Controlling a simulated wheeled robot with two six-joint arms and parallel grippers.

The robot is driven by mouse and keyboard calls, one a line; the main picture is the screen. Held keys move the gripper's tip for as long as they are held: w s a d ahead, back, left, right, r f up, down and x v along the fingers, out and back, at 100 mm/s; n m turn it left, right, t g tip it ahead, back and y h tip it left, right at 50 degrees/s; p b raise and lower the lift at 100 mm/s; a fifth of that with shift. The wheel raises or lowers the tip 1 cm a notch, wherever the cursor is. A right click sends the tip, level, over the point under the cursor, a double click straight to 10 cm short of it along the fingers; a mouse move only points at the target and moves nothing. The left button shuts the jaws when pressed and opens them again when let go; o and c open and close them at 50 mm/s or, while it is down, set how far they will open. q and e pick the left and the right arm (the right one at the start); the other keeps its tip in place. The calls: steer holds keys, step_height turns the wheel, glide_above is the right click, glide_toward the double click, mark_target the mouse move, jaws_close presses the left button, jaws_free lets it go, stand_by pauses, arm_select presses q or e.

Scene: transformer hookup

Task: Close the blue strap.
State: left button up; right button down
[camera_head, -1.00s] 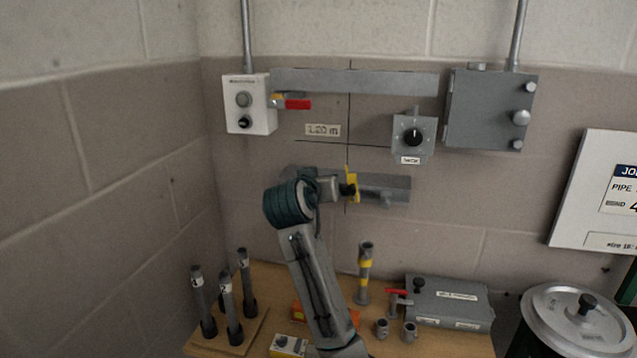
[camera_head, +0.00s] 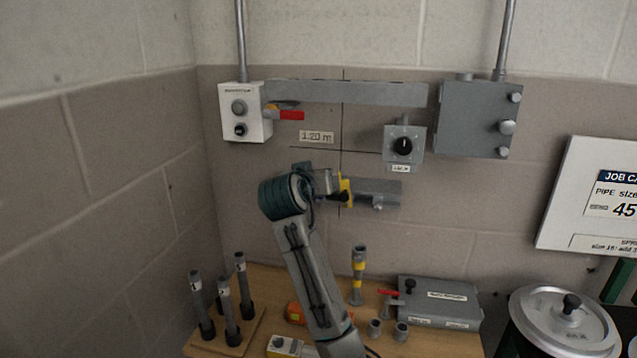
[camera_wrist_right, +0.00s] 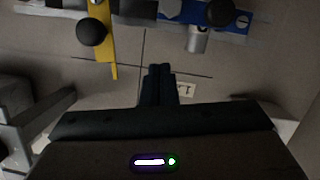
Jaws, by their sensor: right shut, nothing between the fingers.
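The blue strap (camera_wrist_right: 238,23) shows partly at the top right of the right wrist view, with a black knob beside it. The top edge cuts it off, so I cannot tell whether it is open or closed. A yellow strap (camera_wrist_right: 102,40) with a black knob is to its left; it also shows in the head view (camera_head: 345,190). In the head view I cannot make out the blue strap. My right gripper (camera_wrist_right: 160,72) is shut and empty, apart from the straps in the picture. My left gripper is not in view.
A grey pipe or bar (camera_head: 382,190) is on the wall by the yellow strap. A white switch box (camera_head: 240,112), a dial box (camera_head: 403,145) and a grey box (camera_head: 475,118) hang above. Upright tubes and a grey case (camera_head: 440,303) stand on the wooden bench (camera_head: 262,285) below.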

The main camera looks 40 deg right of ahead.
arm_select(q)
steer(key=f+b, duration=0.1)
steer(key=b, duration=0.2)
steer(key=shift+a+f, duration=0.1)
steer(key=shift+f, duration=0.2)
arm_select(e)
steer(key=r+v, duration=0.1)
steer(key=v, duration=0.9)
steer(key=shift+s, duration=0.35)
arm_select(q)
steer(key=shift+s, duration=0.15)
arm_select(e)
steer(key=shift+w, duration=0.1)
